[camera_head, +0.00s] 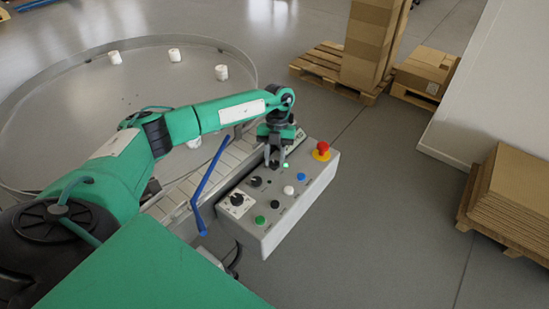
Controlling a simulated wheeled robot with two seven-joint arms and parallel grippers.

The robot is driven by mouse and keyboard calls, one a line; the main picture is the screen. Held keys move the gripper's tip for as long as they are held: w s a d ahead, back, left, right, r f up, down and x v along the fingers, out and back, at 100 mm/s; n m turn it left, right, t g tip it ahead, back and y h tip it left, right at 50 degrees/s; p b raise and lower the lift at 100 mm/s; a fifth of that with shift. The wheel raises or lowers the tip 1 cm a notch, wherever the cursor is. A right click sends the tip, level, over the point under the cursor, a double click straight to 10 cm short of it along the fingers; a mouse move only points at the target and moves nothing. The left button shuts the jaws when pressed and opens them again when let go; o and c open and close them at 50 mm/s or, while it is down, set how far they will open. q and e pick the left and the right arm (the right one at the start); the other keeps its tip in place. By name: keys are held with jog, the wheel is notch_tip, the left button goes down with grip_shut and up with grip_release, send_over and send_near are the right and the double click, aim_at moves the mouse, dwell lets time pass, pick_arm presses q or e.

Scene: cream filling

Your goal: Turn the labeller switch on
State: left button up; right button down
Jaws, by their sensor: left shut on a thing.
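A grey control box (285,213) with several knobs and buttons stands at the centre right. My left gripper (274,163) reaches down onto its far part and is shut on a small dark switch knob there, which the fingers mostly hide. Nearer on the panel are two black rotary knobs, one at the middle (256,181) and one on a white plate (237,199). I cannot read the labels. My right gripper is not in view.
A red emergency button (322,148) on a yellow base sits at the panel's far right corner. A blue bar (208,180) stands left of the box, beside the conveyor (172,205). White jars (221,72) stand on a round table (70,92). Floor right of the box is clear.

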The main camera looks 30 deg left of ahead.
pick_arm(q)
jog(key=o, duration=1)
jog(key=shift+c, duration=0.2)
jog(key=shift+w+r, duration=0.1)
jog(key=b+v, duration=0.3)
jog(key=v, duration=1)
jog(key=shift+r+b, duration=0.25)
jog(key=shift+b, duration=0.1)
jog(key=shift+w, duration=0.15)
